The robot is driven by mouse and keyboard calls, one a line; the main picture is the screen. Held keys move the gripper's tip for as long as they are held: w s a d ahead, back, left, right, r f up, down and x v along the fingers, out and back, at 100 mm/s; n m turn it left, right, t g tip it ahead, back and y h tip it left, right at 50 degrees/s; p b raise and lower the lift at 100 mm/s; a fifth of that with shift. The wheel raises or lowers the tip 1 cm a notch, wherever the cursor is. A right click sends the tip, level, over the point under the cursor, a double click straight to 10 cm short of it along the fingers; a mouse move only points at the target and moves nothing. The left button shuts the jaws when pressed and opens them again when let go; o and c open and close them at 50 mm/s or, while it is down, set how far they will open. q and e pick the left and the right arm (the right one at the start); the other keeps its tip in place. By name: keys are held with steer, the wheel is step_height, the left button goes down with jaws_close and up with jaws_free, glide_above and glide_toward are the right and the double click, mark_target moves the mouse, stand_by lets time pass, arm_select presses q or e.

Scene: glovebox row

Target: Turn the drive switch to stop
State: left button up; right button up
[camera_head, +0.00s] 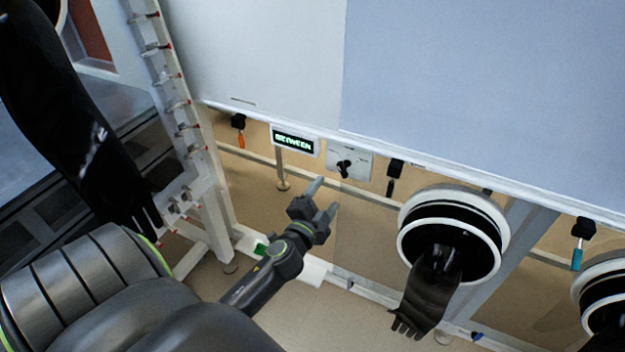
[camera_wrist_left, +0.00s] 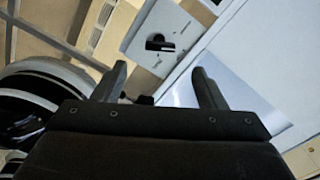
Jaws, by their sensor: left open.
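The drive switch (camera_head: 344,167) is a black rotary knob on a small light-grey plate (camera_head: 361,163) under the front edge of the white cabinet. It also shows in the left wrist view as a black knob (camera_wrist_left: 158,43) on its plate, ahead of the fingers. The labels on the plate are too small to read. A display (camera_head: 295,140) to its left reads "BETWEEN". My left gripper (camera_head: 325,196) is open and empty, below and slightly left of the switch, apart from it. In the left wrist view its two fingers (camera_wrist_left: 160,85) stand wide apart. My right gripper is not seen.
A round glove port (camera_head: 453,196) with a hanging black glove (camera_head: 428,292) is right of the switch. Tools hang under the cabinet edge: an orange-handled one (camera_head: 241,139), a black one (camera_head: 391,186) and a teal one (camera_head: 577,257). A white rack post (camera_head: 180,110) stands at left.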

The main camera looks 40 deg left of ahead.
arm_select(q)
steer(key=v, duration=0.6)
steer(key=shift+s+b, duration=0.25)
steer(key=shift+b, duration=0.1)
steer(key=shift+f, duration=0.1)
